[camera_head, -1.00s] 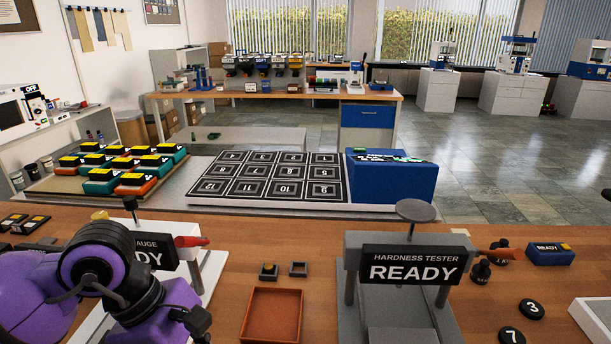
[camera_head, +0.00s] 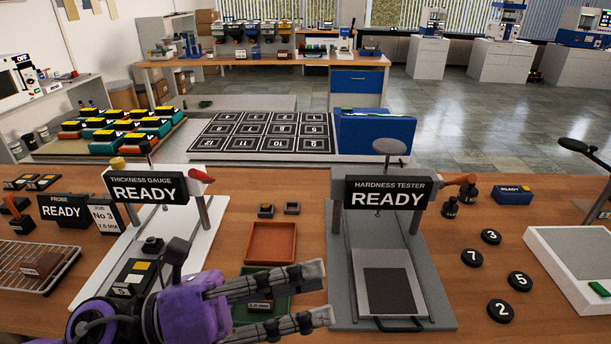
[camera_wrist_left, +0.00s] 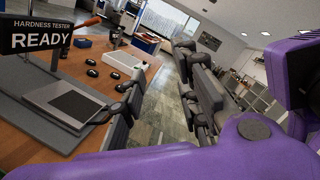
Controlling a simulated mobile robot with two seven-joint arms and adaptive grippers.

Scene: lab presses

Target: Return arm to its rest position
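My left arm, purple, comes in from the lower left in the head view. Its black gripper (camera_head: 320,292) points right, with its two fingers apart and nothing between them. It is above the front of the bench, between the thickness gauge (camera_head: 146,188) and the hardness tester (camera_head: 388,193). The fingers partly cover a green tray (camera_head: 250,314). In the left wrist view both fingers also show apart, with the hardness tester (camera_wrist_left: 40,38) to their left. My right arm and gripper are not in view.
A red-brown tray (camera_head: 271,242) lies behind the gripper. The tester's tall posts and base stand just right of the fingertips. Several black numbered discs (camera_head: 471,258) and a white scale (camera_head: 580,265) are farther right. A wire rack (camera_head: 40,268) is at the left.

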